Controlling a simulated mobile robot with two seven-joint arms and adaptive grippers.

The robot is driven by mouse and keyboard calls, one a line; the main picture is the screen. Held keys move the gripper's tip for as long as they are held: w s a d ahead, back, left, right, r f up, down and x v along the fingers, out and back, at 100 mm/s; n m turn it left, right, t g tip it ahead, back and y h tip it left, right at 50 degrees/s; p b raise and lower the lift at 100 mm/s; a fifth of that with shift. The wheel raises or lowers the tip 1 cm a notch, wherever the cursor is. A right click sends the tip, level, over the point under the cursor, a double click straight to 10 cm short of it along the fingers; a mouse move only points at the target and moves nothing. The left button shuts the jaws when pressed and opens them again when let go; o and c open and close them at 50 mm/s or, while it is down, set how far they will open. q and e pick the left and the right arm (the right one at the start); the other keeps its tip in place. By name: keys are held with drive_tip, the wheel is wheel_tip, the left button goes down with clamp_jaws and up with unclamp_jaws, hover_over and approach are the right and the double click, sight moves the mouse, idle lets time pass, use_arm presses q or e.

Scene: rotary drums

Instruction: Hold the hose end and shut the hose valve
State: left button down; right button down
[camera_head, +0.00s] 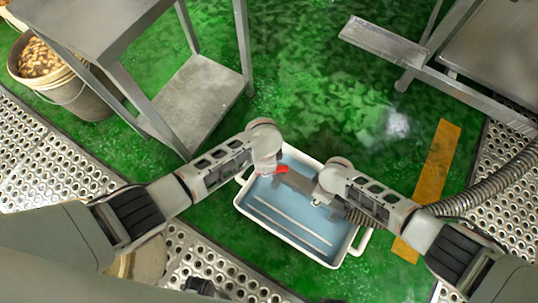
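A small red handle (281,169) shows at the tip of my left gripper (268,166), which looks to be touching or right beside it. A grey pipe-like piece (300,183) runs from the handle towards my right gripper (322,194). The ribbed grey hose (487,190) comes in from the right, passes behind my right arm and shows again beside the forearm over the tray. My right gripper is at the hose end, but my wrist hides its fingers. The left fingers are also too small and covered to judge.
A white-rimmed tray with a blue floor (290,222) lies below both grippers on the wet green floor. A steel table (90,35) with a lower shelf stands at upper left, beside a bucket (75,95) of brown pieces. Steel framing (385,42) is at upper right.

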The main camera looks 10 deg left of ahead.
use_arm(q)
drive_tip(key=shift+s+d, duration=0.15)
drive_tip(key=c, duration=2)
unclamp_jaws()
drive_tip(key=shift+o, duration=0.2)
drive_tip(key=shift+w+a+m, duration=0.25)
drive_tip(key=shift+w+m, duration=0.4)
drive_tip(key=shift+m, duration=0.05)
drive_tip(key=w+r+m, duration=0.3)
drive_tip(key=r+m, duration=0.3)
drive_tip(key=r, duration=0.6)
drive_tip(key=shift+d, duration=0.25)
